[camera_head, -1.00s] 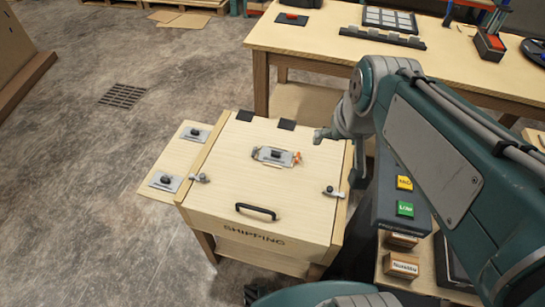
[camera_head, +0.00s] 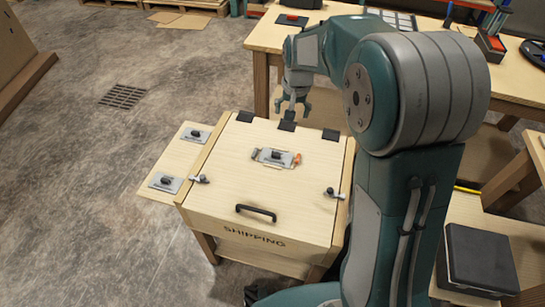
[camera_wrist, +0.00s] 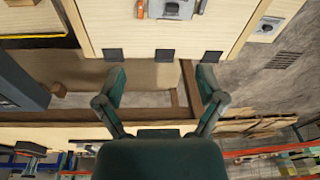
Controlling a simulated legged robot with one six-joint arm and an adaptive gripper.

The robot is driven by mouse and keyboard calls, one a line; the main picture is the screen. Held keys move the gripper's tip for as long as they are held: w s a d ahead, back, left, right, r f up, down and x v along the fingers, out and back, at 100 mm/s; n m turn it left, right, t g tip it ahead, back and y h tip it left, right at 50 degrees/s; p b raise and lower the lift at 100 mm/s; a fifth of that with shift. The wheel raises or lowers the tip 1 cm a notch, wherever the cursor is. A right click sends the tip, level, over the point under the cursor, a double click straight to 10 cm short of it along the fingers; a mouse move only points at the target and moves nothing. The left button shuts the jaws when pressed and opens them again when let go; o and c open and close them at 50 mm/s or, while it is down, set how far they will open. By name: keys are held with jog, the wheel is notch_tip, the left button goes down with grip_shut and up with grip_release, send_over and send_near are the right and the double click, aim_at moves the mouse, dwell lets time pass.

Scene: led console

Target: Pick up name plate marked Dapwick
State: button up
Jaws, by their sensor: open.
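Several metal plates with black knobs are in view, their lettering too small to read, so I cannot tell which is marked Dapwick. One plate (camera_head: 274,156) lies on the lid of the shipping box, with an orange piece at its right end; it also shows at the top of the wrist view (camera_wrist: 180,9). Two more, a far plate (camera_head: 195,134) and a near plate (camera_head: 165,182), lie on the side shelf left of the box. My gripper (camera_head: 292,113) is open and empty, pointing down above the box's hinged far edge, apart from every plate.
The shipping box (camera_head: 228,190) has a lid with a black handle (camera_head: 256,212), side latches and black hinges (camera_head: 287,125). A long workbench (camera_head: 265,40) with trays and tools stands behind. A dark case (camera_head: 480,258) is at the right.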

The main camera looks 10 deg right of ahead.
jog(key=m+g, duration=0.1)
jog(key=g, duration=0.1)
send_over(276, 154)
jog(key=a, duration=0.1)
notch_tip(276, 154, down, 16)
jog(key=shift+m, duration=0.3)
jog(key=f, duration=0.7)
jog(key=d+f, duration=0.1)
jog(key=f, duration=0.3)
jog(key=shift+f, duration=0.25)
grip_shut()
